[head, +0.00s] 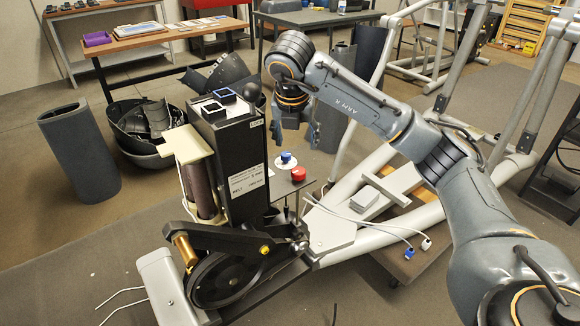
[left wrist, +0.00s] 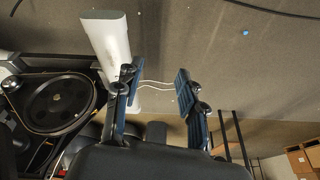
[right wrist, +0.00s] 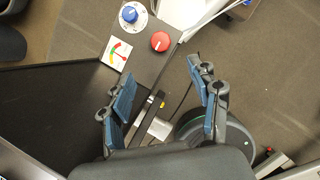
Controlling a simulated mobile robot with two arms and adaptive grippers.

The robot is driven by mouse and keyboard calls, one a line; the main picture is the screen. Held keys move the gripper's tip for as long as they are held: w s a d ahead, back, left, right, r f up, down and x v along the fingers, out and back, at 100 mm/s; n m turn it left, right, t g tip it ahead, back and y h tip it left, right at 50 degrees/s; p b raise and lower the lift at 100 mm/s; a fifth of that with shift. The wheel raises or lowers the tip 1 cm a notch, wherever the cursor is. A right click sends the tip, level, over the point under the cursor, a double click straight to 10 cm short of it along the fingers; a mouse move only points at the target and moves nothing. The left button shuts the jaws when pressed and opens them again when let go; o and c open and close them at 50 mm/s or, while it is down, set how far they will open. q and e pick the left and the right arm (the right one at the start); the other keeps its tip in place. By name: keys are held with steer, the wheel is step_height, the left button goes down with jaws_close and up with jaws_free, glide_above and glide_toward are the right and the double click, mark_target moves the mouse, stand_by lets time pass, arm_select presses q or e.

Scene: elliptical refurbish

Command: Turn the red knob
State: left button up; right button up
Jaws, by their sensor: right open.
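The red knob (head: 298,173) sits on a small dark panel beside the tall black box of the machine. It also shows in the right wrist view (right wrist: 160,41), ahead of the fingertips and apart from them. A blue knob (head: 286,157) with a white dial stands next to it, also in the right wrist view (right wrist: 130,14). My right gripper (head: 294,138) points down above the panel, open and empty; its spread fingers show in the right wrist view (right wrist: 162,85). My left gripper (left wrist: 156,88) is open and empty in the left wrist view, and is out of the head view.
The black machine box (head: 238,165) stands just left of the knobs, with a flywheel (head: 225,280) in front. A coloured gauge card (right wrist: 116,53) lies beside the knobs. White frame tubes (head: 375,225) run to the right. Cables cross the low platform.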

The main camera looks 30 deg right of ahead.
steer(key=b, duration=0.1)
glide_toward(299, 171)
steer(key=b+x, duration=0.1)
steer(key=x, duration=0.6)
steer(key=shift+w+d+f, duration=0.1)
steer(key=shift+w+f, duration=0.05)
steer(key=shift+f, duration=0.1)
arm_select(q)
steer(key=w+d+r+t+h, duration=0.1)
steer(key=w+t, duration=0.3)
steer(key=w, duration=0.4)
steer(key=shift+w+d+r+t, duration=0.35)
steer(key=shift+d+r, duration=0.25)
steer(key=shift+d, duration=0.3)
arm_select(e)
steer(key=shift+w+d+f, duration=0.15)
steer(key=shift+w+f, duration=0.05)
steer(key=shift+f, duration=0.3)
arm_select(q)
steer(key=shift+s, duration=0.1)
arm_select(e)
steer(key=c, duration=1.2)
